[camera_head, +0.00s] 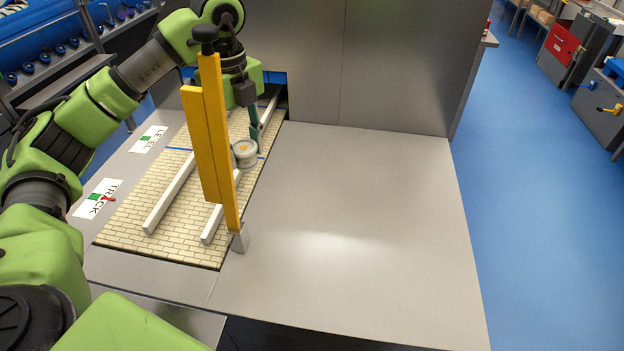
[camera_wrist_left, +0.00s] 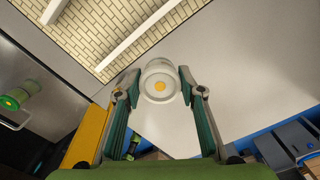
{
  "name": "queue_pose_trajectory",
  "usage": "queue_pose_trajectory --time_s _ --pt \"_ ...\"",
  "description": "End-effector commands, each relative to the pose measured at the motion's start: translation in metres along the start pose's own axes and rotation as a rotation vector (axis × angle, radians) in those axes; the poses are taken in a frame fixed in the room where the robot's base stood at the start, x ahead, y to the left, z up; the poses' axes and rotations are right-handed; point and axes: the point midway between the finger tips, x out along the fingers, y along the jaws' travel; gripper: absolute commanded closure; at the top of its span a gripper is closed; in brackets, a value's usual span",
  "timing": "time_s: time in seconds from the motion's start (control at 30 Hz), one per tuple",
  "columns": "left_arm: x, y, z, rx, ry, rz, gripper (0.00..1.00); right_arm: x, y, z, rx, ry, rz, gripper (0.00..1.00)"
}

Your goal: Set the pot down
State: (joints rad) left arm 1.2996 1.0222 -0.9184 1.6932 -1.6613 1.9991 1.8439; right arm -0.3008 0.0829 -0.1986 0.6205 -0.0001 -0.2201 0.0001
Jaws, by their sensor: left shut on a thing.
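The pot (camera_head: 245,152) is a small, round, pale grey-white vessel with a yellow-orange centre on top. In the head view it appears over the right part of the brick-patterned panel (camera_head: 170,212), near the end of a white rail. In the left wrist view the pot (camera_wrist_left: 160,69) sits between the two teal fingers. My left gripper (camera_head: 251,142) is shut on the pot; its fingertips (camera_wrist_left: 158,84) press on opposite sides. I cannot tell whether the pot touches the surface below. My right gripper is not in view.
A yellow upright bar (camera_head: 214,135) stands at the panel's right edge, close in front of my left gripper. Two white rails (camera_head: 170,195) run along the panel. Signs including a TRACK card (camera_head: 97,198) lie left. The grey tabletop (camera_head: 350,220) on the right is clear.

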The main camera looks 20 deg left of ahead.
Motion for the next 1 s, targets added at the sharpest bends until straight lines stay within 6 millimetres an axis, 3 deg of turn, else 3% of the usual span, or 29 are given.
queue_pose_trajectory --time_s 0.2,0.4,0.7,0.83,1.0 --pt "0.019 -0.052 -0.023 0.005 0.002 0.003 0.86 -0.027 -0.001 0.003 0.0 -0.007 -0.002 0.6" --pt "0.058 -0.078 -0.032 0.001 0.002 0.003 0.86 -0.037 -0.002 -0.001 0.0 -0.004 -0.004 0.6" --pt "0.082 -0.096 -0.039 0.003 0.001 0.002 0.86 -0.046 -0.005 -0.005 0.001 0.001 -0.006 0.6" --pt "0.1 -0.095 -0.038 0.001 0.001 0.004 0.86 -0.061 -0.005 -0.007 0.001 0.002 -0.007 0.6" --pt "0.113 -0.096 -0.037 0.002 -0.001 0.0 0.86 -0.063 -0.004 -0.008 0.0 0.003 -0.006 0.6"
